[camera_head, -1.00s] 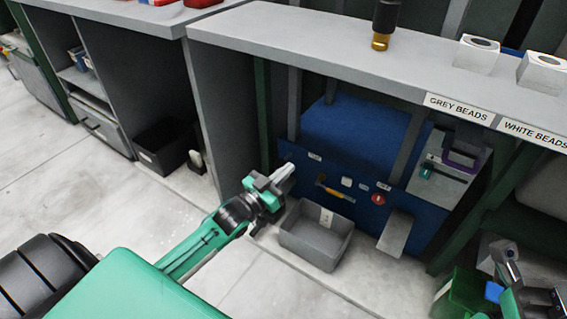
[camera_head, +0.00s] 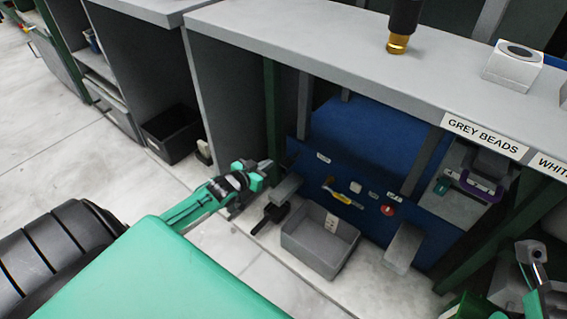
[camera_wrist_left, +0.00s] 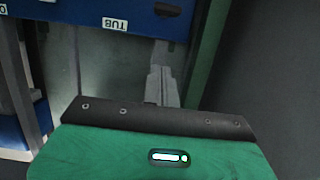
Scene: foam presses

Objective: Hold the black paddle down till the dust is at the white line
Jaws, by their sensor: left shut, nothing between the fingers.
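A black paddle-like piece (camera_head: 271,216) sticks out low on the front of the blue press (camera_head: 360,135), below a grey block (camera_head: 286,189) and left of a grey tub (camera_head: 318,256). My left gripper (camera_head: 266,166) is shut and empty, above and left of the black piece, apart from it. In the left wrist view its closed fingers (camera_wrist_left: 161,87) point at the floor gap below the blue panel. A white plate with small marks (camera_head: 332,222) is on the tub's inside wall. I see no dust or clear white line. My right gripper (camera_head: 532,255) shows partly at the lower right; its jaws are unclear.
A grey chute (camera_head: 403,246) stands right of the tub. A grey counter (camera_head: 330,40) overhangs the press. Open floor lies on the left.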

